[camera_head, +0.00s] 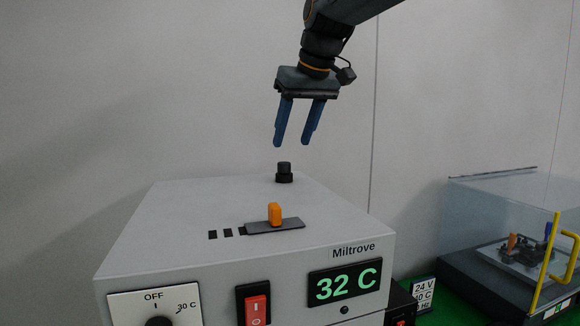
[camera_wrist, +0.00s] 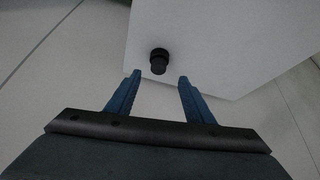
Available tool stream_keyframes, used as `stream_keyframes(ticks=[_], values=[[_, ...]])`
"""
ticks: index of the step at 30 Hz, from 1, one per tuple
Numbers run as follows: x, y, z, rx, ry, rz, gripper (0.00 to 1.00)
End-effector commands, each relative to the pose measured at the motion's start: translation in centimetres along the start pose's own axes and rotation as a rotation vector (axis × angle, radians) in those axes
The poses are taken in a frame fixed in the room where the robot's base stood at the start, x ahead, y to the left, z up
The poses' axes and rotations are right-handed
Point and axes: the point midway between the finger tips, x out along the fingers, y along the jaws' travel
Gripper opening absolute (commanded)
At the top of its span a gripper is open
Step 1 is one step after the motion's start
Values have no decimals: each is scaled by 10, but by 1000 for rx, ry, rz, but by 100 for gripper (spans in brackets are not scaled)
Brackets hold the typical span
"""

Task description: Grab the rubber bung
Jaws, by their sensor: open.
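The rubber bung (camera_head: 284,172) is a small black stepped plug. It stands upright on the top of a light grey box-shaped device (camera_head: 170,215), near its back edge. In the wrist view the bung (camera_wrist: 159,61) lies just beyond the fingertips, about midway between them. My gripper (camera_head: 293,143) has two blue fingers pointing down, spread apart and empty, a little above the bung. It also shows in the wrist view (camera_wrist: 158,77). The fingers do not appear to touch the bung.
An orange slider knob (camera_head: 275,213) stands on the device's top, nearer the front. The front has a dial, a red switch (camera_head: 256,307) and a display (camera_head: 345,285) reading 32 C. A clear-walled case with a yellow handle (camera_head: 545,262) stands at right.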

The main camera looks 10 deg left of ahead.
Motion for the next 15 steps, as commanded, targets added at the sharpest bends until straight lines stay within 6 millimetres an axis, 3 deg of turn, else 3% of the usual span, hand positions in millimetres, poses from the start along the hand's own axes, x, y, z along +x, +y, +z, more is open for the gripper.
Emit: stream_keyframes(ticks=[15], values=[[45, -1, -3, 0, -3, -2, 48]])
